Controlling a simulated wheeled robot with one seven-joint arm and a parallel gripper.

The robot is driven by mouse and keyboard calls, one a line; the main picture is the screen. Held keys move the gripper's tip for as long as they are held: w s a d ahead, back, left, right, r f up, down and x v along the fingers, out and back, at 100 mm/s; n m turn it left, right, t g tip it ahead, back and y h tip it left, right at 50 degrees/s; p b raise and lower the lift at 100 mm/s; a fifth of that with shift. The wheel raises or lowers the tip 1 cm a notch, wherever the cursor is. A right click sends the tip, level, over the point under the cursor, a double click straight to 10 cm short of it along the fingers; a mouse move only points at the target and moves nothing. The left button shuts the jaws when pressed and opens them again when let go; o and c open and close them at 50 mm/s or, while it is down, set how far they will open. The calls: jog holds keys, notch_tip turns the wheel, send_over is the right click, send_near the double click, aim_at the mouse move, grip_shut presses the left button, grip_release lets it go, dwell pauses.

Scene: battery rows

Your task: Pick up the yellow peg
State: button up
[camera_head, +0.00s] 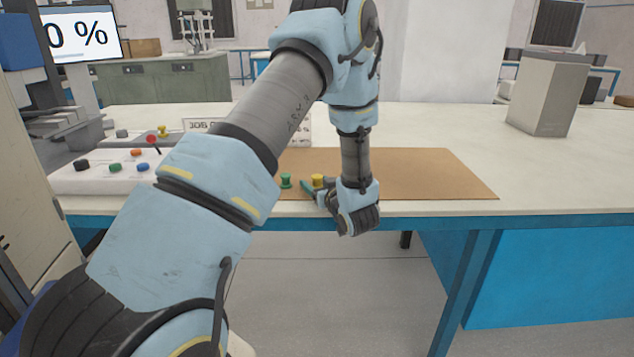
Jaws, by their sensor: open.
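A yellow peg (318,181) stands on the brown mat (425,175) near its front edge. My gripper (308,188) is low over the front of the mat, reaching left from my wrist, with its fingers close beside the yellow peg. The jaws are open, and my wrist and arm hide part of them. I cannot tell whether a finger touches the peg. A green peg (286,181) stands on the mat just left of the gripper. My arm covers the left part of the mat.
A white panel (105,180) with several coloured buttons lies at the left of the table (400,125). Another small yellow piece (162,132) stands behind it. A grey box (548,95) stands at the right. The mat's right side is clear.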

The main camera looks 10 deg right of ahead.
grip_shut()
dwell(0.4)
jog(key=shift+r, duration=0.1)
